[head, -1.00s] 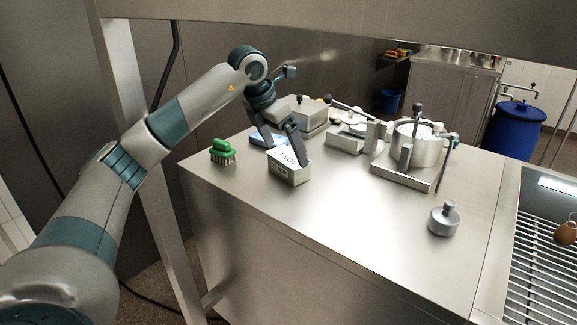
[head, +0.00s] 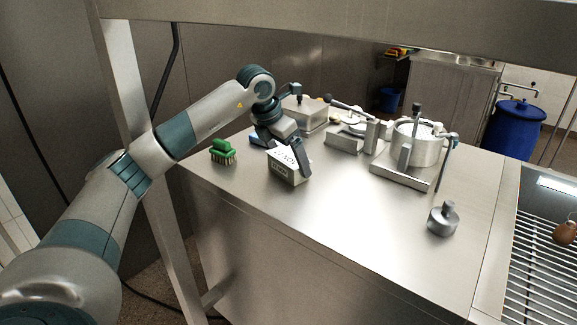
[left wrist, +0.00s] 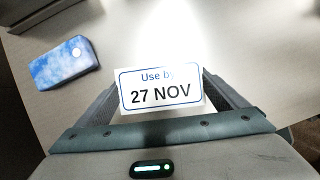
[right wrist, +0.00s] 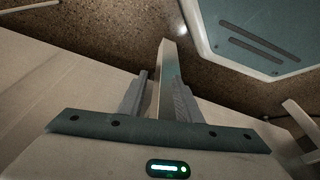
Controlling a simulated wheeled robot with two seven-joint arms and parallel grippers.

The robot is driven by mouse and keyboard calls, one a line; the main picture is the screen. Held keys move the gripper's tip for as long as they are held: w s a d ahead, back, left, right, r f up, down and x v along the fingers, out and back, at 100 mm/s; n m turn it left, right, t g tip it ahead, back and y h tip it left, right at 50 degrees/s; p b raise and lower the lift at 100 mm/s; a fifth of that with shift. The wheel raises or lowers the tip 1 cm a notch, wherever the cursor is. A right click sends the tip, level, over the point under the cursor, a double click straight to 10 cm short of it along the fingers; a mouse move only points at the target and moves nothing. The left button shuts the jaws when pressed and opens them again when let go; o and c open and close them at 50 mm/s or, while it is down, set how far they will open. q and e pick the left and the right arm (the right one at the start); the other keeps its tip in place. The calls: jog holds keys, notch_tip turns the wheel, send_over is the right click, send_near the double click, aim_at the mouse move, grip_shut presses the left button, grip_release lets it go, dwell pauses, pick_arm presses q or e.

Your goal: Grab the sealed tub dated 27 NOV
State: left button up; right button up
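The tub (head: 285,172) is a small box with a pale lid and a dark panel on its near side. It rests on the steel counter at its left part. Its label (left wrist: 160,95) reads "Use by 27 NOV" in the left wrist view. My left gripper (head: 287,158) is down over the tub, with one finger at its right side and the other partly hidden behind it. In the left wrist view the fingers flank the label closely; I cannot tell whether they press on the tub. My right gripper (left wrist: 160,95) is absent there; its own view shows its fingers (right wrist: 161,90) apart and empty.
A green brush (head: 222,152) stands left of the tub. A blue box (left wrist: 65,61) lies beside it. Behind are a lidded box (head: 305,113) and a steel pot (head: 416,150). A metal weight (head: 442,219) stands at right. The counter's front middle is clear.

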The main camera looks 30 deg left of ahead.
aim_at(289, 156)
pick_arm(q)
jog(key=shift+c, duration=1.4)
jog(key=shift+r, duration=0.1)
notch_tip(289, 156, up, 8)
jog(key=shift+r, duration=0.95)
pick_arm(e)
jog(key=shift+s+r, duration=0.25)
jog(key=shift+s, duration=0.1)
